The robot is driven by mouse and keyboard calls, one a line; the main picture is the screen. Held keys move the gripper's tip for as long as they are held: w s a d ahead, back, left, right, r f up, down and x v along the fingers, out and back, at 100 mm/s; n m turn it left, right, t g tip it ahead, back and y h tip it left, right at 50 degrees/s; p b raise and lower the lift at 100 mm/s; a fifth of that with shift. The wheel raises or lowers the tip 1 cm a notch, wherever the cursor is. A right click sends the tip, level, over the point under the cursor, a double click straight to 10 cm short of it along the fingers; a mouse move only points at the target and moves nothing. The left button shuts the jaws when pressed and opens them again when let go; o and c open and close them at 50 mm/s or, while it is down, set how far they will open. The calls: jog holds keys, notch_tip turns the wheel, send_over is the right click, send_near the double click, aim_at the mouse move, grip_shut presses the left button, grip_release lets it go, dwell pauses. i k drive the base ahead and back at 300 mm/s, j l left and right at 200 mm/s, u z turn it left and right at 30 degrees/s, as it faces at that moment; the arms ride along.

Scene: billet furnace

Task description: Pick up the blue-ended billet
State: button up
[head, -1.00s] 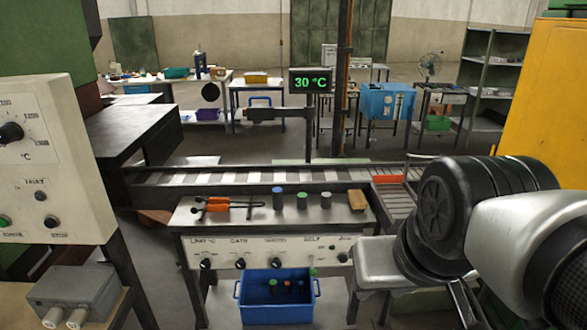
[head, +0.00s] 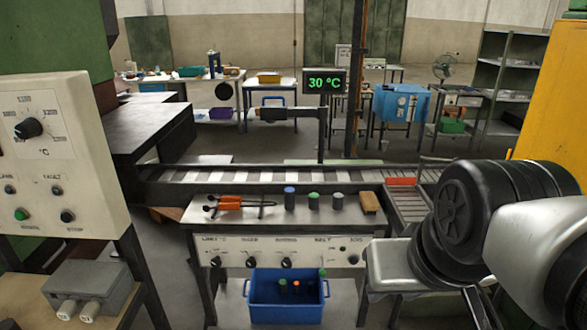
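The blue-ended billet (head: 290,200) is a short dark cylinder with a blue top. It stands upright on the metal bench top (head: 235,217), left of a green-topped billet (head: 313,202) and a plain dark billet (head: 337,202). Nothing touches it. My arm fills the right side of the view, well to the right of the billets. My gripper itself is not visible, so I cannot see whether it is open or shut.
Orange-handled tongs (head: 238,203) lie left of the billets and a wooden block (head: 370,203) lies right. A roller conveyor (head: 260,175) runs behind. A blue bin (head: 286,314) with several pieces sits below the control panel (head: 285,250). A grey tray (head: 390,265) stands beside my arm.

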aim_at(289, 192)
jog(key=i, duration=1.35)
jog(key=u, duration=0.05)
